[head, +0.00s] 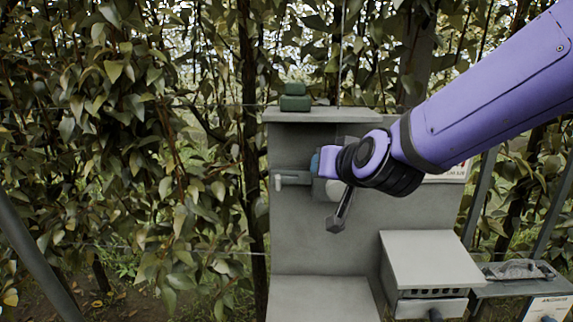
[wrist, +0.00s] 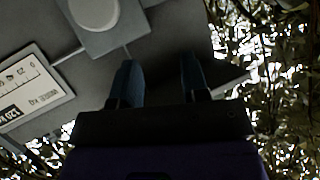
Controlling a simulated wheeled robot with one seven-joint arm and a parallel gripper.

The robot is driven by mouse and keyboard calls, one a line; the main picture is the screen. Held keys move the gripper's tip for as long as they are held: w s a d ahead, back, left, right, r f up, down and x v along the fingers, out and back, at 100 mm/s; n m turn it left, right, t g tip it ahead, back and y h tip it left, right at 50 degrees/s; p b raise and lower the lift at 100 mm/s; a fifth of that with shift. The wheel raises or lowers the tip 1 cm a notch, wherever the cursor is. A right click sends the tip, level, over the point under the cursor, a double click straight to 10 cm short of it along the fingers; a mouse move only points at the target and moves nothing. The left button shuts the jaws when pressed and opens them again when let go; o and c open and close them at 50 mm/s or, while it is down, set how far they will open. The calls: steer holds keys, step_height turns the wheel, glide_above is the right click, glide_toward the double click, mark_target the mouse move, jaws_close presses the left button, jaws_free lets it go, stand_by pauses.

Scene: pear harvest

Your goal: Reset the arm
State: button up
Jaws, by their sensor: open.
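My arm (head: 480,95), with purple links and black joints, reaches in from the upper right in the head view. My gripper (head: 315,163) points left in front of the upper part of a grey panel (head: 320,245); only a small blue part of its fingers shows there. In the wrist view my gripper (wrist: 160,82) has two dark blue fingers, apart, with nothing between them. Beyond the fingers is a grey surface with a pale round knob (wrist: 95,12) on a plate. I cannot tell whether the fingers touch the panel.
A green object (head: 294,97) sits on the panel's top ledge. A grey handle (head: 290,180) juts left beside my gripper. A grey vented box (head: 432,258) stands lower right, with a side shelf (head: 520,287) beyond it. Dense foliage (head: 110,150) fills the left.

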steer(key=s+d+g+h, duration=0.4)
steer(key=s+d+g, duration=0.3)
steer(key=s+d, duration=1.5)
steer(key=shift+s+r+m+g, duration=0.4)
steer(key=shift+s+r, duration=0.05)
steer(key=shift+s, duration=0.4)
